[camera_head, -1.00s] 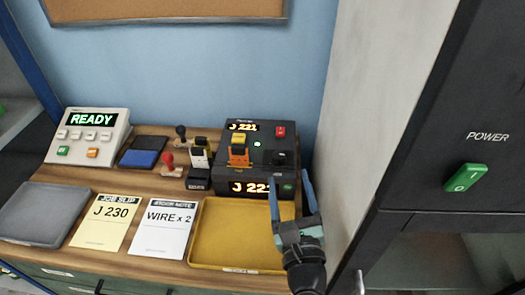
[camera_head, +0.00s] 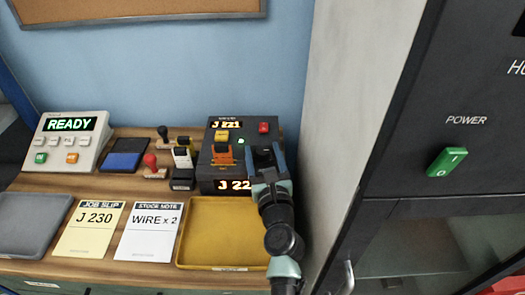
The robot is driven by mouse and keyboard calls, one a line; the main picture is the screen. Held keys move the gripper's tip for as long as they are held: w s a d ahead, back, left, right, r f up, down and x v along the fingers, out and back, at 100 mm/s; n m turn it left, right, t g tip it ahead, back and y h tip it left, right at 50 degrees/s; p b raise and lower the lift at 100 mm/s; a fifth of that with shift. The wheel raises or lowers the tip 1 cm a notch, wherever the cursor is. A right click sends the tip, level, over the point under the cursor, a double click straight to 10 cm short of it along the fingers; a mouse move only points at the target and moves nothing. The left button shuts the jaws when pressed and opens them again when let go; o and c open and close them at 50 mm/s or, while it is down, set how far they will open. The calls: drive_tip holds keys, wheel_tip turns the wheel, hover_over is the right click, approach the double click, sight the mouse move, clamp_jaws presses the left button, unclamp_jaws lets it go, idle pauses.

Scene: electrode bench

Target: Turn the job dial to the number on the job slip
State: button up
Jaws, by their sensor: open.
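The yellow job slip (camera_head: 88,232) lies on the bench at the left and reads J 230. The black dial box (camera_head: 210,170) stands at the back right of the bench. Its upper display (camera_head: 228,125) reads J 221. Its lower display (camera_head: 234,186) shows J 22, with the last digit hidden behind my gripper. My gripper (camera_head: 265,158) is open, with its blue fingers over the right front part of the box. The job dial cannot be made out there; my gripper covers that area. I cannot tell whether the fingers touch it.
A yellow tray (camera_head: 184,243) lies in front of the box, partly under my arm. A stock note (camera_head: 149,231) reads WIRE x 2. Stamps (camera_head: 182,155) stand left of the box, and a READY console (camera_head: 66,143) stands farther left. A pale wall (camera_head: 335,130) rises close on the right.

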drive_tip(key=shift+w, duration=0.5)
clamp_jaws()
